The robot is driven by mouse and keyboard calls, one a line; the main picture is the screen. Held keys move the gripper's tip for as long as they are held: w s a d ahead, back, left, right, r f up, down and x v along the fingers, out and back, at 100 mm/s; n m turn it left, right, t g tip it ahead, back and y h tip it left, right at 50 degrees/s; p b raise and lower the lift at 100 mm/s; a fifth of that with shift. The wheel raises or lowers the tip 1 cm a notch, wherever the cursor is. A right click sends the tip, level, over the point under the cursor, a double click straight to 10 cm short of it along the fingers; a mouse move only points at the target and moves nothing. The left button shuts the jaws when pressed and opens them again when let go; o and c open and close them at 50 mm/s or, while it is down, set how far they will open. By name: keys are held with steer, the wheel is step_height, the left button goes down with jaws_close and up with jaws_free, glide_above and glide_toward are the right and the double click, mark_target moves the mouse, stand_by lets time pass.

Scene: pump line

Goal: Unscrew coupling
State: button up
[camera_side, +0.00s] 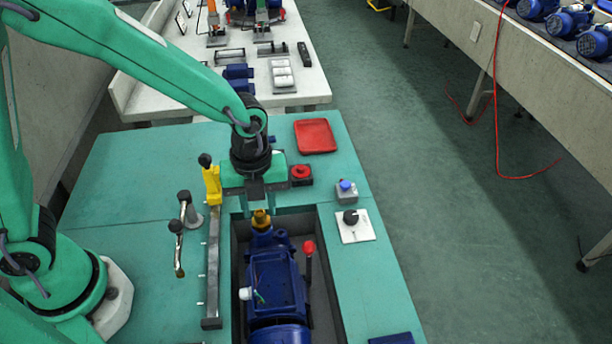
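The coupling (261,219) is a small brass-coloured fitting at the far end of the blue pump (276,280). The pump lies in a dark recess in the green bench top. My gripper (259,204) points down directly above the coupling, its grey fingertips close to the coupling's top. I cannot tell whether the fingers touch it, or whether they are open or shut. The gripper's green body hides part of the bench behind it.
A red-knobbed lever (309,252) rises beside the pump. A red button (301,173), blue button (346,190), black knob (351,218) and red tray (315,136) sit nearby.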

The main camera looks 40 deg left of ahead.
mark_target(258, 212)
steer(key=shift+r, duration=1.5)
steer(key=shift+a+r+n, duration=0.25)
steer(key=shift+r+n, duration=0.05)
steer(key=s+a+r+n+t, duration=0.2)
steer(key=s+a+r+n, duration=0.3)
steer(key=n, duration=0.8)
steer(key=s+a+r+n+t, duration=0.3)
steer(key=s+a+r+n, duration=0.2)
steer(key=n, duration=0.8)
steer(key=a+r, duration=0.3)
steer(key=a, duration=0.2)
steer(key=shift+r+t, duration=0.3)
